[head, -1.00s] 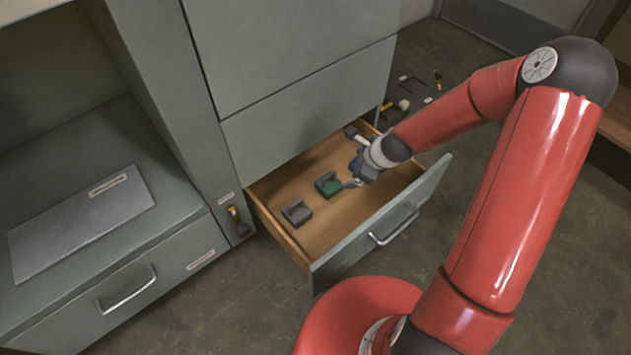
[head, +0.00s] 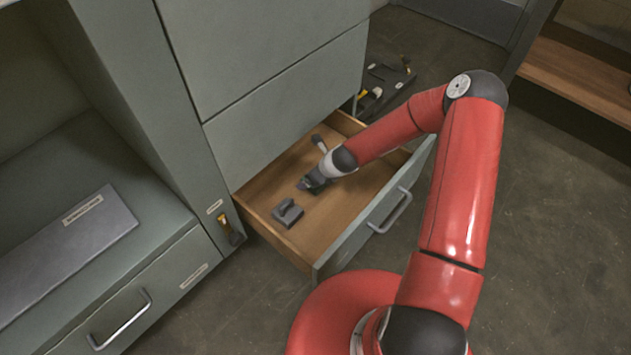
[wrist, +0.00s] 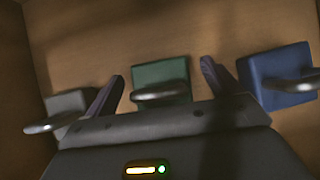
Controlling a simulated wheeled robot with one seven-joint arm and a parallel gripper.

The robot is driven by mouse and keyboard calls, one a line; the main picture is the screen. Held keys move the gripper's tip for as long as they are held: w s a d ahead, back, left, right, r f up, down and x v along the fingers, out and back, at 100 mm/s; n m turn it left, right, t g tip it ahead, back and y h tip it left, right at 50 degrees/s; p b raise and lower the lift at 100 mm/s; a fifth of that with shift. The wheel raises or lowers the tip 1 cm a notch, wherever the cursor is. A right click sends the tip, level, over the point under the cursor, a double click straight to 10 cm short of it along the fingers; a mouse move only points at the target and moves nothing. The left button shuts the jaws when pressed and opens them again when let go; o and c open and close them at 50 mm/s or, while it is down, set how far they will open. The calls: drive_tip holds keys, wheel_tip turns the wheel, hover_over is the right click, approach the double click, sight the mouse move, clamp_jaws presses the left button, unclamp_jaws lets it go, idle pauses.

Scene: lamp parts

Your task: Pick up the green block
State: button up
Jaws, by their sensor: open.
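The green block (wrist: 161,79) lies in the open drawer, with a raised handle-like part on it. In the wrist view it sits between the two spread fingers of my gripper (wrist: 158,85). My gripper is open; I cannot tell whether either finger touches the block. In the head view my gripper (head: 308,186) is low in the drawer and hides nearly all of the green block.
A grey block (head: 287,212) lies to the left in the drawer; a blue block (wrist: 285,75) lies to the right in the wrist view. The drawer (head: 290,243) has raised wooden walls around them. A cabinet stands behind and left.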

drive_tip(key=shift+w+a+f, duration=0.1)
drive_tip(key=shift+f, duration=0.1)
drive_tip(key=c, duration=1.8)
drive_tip(key=shift+r, duration=0.1)
clamp_jaws()
drive_tip(key=shift+r, duration=0.1)
